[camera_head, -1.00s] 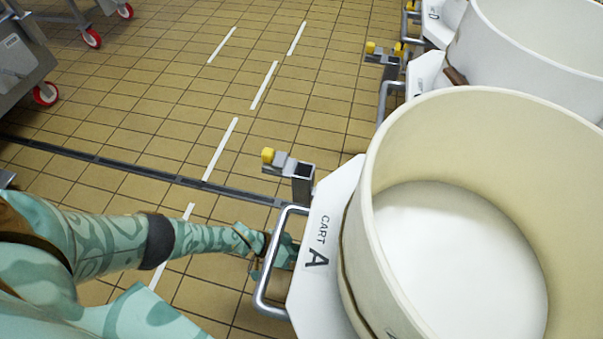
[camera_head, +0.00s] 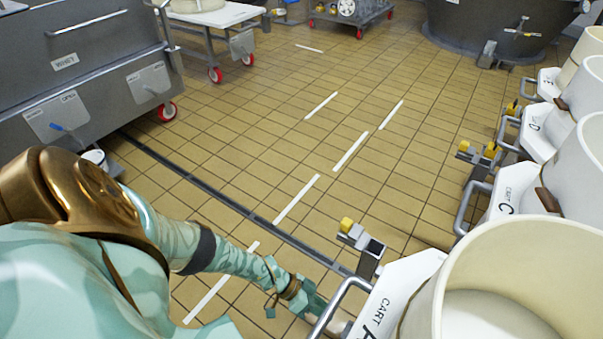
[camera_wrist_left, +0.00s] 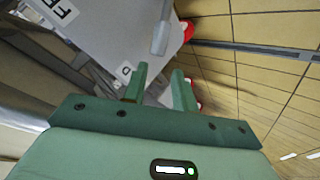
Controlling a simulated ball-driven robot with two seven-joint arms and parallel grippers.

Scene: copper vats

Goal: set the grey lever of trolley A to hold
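Trolley A (camera_head: 408,270) is at the lower right of the head view, with a white top marked CART A, a cream vat and a metal push handle (camera_head: 338,303). My left gripper (camera_wrist_left: 160,82) is open in the left wrist view, with nothing between its fingers. Its wrist (camera_head: 292,290) shows beside the push handle in the head view; the fingertips are hidden there. Beyond the fingers, the wrist view shows a grey panel (camera_wrist_left: 115,30) with cut-off labels, "FR" and "D". A pale grey bar (camera_wrist_left: 162,35), apparently the lever, stands just beyond the fingertips, apart from them. My right gripper is out of view.
A grey bracket with a yellow end (camera_head: 358,234) juts from trolley A. More trolleys, including C (camera_head: 512,190), line the right side. A steel whey tank (camera_head: 95,60) stands at the left. The tiled floor between is clear, crossed by a drain (camera_head: 215,195).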

